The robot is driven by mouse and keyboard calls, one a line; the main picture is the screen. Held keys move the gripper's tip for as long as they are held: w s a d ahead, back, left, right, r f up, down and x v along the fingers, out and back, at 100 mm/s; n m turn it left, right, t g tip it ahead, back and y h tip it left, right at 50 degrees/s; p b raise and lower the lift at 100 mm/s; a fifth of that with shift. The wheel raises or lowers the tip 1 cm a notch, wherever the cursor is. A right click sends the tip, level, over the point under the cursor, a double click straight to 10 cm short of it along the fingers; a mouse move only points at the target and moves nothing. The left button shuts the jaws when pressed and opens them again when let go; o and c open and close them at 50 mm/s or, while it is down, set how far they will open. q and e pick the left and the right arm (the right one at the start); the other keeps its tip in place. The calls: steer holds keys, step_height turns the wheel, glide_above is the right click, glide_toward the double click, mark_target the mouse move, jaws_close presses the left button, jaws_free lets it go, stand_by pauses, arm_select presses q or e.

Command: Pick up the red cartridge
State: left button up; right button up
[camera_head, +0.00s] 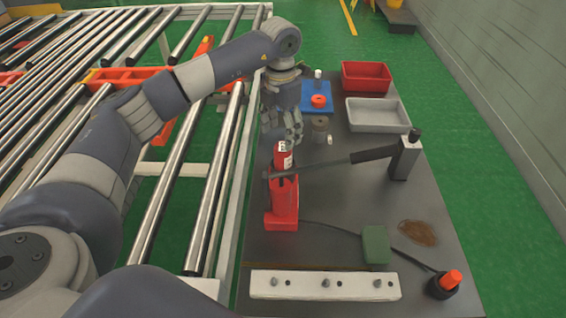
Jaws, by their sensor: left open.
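The red cartridge (284,160) has a white label near its top and stands upright at the red stand-like body (284,204) on the dark table. I cannot tell how deep it sits there. My left gripper (287,136) is open, pointing down just above and behind the cartridge's top. I cannot tell whether a finger touches it. My right gripper is out of view.
A black bar (350,159) runs from the red body to a grey post (405,158). Red (366,76) and grey (377,115) bins stand behind. A white strip (325,285), green block (376,244) and brown stain (418,232) lie in front. Rollers (215,195) border the left.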

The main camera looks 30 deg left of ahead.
mark_target(283, 147)
arm_select(q)
steer(key=shift+f, duration=0.95)
steer(key=shift+f+p, duration=0.65)
steer(key=f, duration=0.1)
steer(key=f+p, duration=0.1)
steer(key=f, duration=0.1)
steer(key=shift+w+d+f, duration=0.1)
steer(key=shift+d+f, duration=0.1)
steer(key=shift+d, duration=0.05)
steer(key=shift+f, duration=0.45)
steer(key=c, duration=1.3)
